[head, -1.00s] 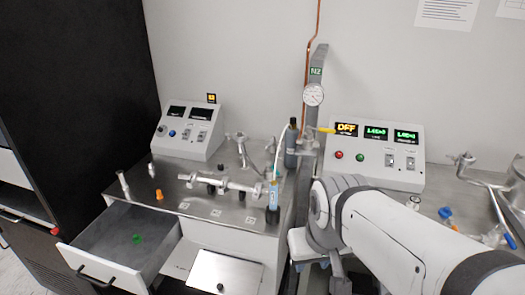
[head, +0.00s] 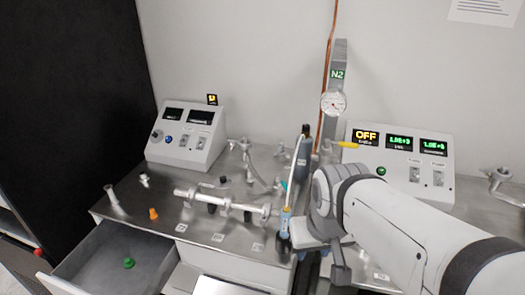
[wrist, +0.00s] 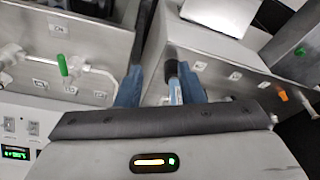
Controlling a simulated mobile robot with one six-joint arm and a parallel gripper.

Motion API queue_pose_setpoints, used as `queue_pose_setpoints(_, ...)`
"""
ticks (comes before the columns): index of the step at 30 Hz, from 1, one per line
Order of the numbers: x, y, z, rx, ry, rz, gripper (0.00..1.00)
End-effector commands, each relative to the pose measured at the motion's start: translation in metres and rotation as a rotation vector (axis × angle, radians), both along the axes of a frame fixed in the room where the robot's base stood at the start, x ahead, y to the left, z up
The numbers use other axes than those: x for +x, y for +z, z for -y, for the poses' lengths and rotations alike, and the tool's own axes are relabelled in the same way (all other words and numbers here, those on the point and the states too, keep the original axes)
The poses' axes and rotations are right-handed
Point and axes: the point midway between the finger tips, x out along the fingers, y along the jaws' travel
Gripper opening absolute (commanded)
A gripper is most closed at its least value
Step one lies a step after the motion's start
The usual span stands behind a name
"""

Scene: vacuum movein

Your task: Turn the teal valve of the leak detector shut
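A small teal part (head: 284,186) shows on the left bench, just left of the dark bottle; I cannot make out its shape. In the wrist view a bright green handle (wrist: 62,65) stands on a pipe fitting at the left; I cannot tell whether this is the teal valve. My gripper (wrist: 160,75) is open, its two blue fingers apart. A blue-labelled tube with a dark end (wrist: 174,86) appears between the fingers in the picture, with gaps beside it. The tube also shows in the head view (head: 285,222).
A dark bottle (head: 303,155) and the N2 post with gauge (head: 335,103) stand behind my arm. A silver pipe assembly (head: 225,202) and an orange plug (head: 153,214) are on the left bench. An open drawer (head: 115,265) juts out at the front left. The right console (head: 400,150) reads OFF.

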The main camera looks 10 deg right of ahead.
Motion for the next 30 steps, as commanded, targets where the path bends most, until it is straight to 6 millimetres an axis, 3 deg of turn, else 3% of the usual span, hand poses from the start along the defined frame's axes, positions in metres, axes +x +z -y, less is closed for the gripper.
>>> queue_pose_setpoints(10, 0.001, 0.001, 0.0, 0.0, 0.002, -0.001, 0.35)
queue_pose_setpoints(14, 0.017, 0.007, 0.0, -0.011, 0.016, -0.013, 0.35)
queue_pose_setpoints(17, 0.044, 0.016, 0.004, -0.029, 0.03, -0.034, 0.35)
queue_pose_setpoints(23, 0.121, 0.03, 0.002, -0.082, 0.098, -0.091, 0.35)
queue_pose_setpoints(30, 0.218, 0.021, -0.004, -0.149, 0.176, -0.158, 0.35)
